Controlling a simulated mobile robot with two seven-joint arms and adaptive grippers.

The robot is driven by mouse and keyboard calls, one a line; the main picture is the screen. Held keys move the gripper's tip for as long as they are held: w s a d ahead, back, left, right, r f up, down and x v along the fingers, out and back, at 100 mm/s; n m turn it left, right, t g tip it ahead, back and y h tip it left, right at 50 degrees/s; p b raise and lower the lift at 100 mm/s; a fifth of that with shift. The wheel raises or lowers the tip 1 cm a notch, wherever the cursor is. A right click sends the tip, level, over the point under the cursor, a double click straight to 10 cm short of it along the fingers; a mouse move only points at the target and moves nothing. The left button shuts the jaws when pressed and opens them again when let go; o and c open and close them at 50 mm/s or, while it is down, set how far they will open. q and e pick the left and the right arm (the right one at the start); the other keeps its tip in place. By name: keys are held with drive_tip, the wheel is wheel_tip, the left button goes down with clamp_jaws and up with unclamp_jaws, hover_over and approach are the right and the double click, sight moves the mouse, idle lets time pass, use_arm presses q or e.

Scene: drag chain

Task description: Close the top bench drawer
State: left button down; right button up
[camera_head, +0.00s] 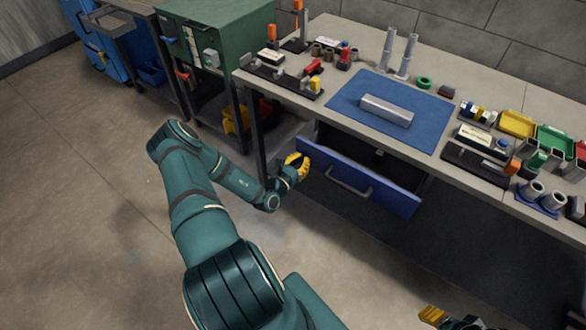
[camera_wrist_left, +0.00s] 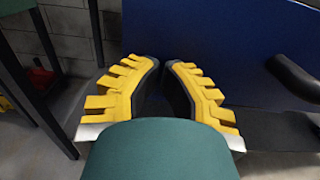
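The top bench drawer has a blue front (camera_head: 388,193) with a dark bar handle (camera_head: 350,184). It stands pulled out from under the bench top, with its dark inside showing behind the front. My left gripper (camera_head: 298,163) is at the left end of the drawer front, left of the handle. In the left wrist view its yellow fingers (camera_wrist_left: 161,65) come together at the tips with nothing seen between them. The blue front (camera_wrist_left: 235,50) fills the area beyond them, and the handle (camera_wrist_left: 295,78) is at the right. My right gripper (camera_head: 433,316) shows only partly at the bottom edge.
The grey bench top (camera_head: 335,102) carries a blue mat (camera_head: 350,107) with a metal block (camera_head: 386,110), and several small parts and fixtures. A bench leg (camera_head: 257,133) stands just left of my left gripper. A green cabinet (camera_head: 235,40) is further left. The floor in front is clear.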

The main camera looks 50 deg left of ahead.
sight(319, 139)
use_arm(q)
drive_tip(key=b+x, duration=0.1)
drive_tip(key=x, duration=1)
drive_tip(key=shift+w+a, duration=0.1)
drive_tip(key=shift+w+r, duration=0.1)
drive_tip(key=shift+r, duration=0.05)
use_arm(e)
drive_tip(key=shift+s+f, duration=0.5)
drive_tip(key=shift+f, duration=0.2)
use_arm(q)
drive_tip(key=shift+r, duration=0.1)
drive_tip(key=shift+a, duration=0.1)
use_arm(e)
drive_tip(key=shift+d, duration=0.1)
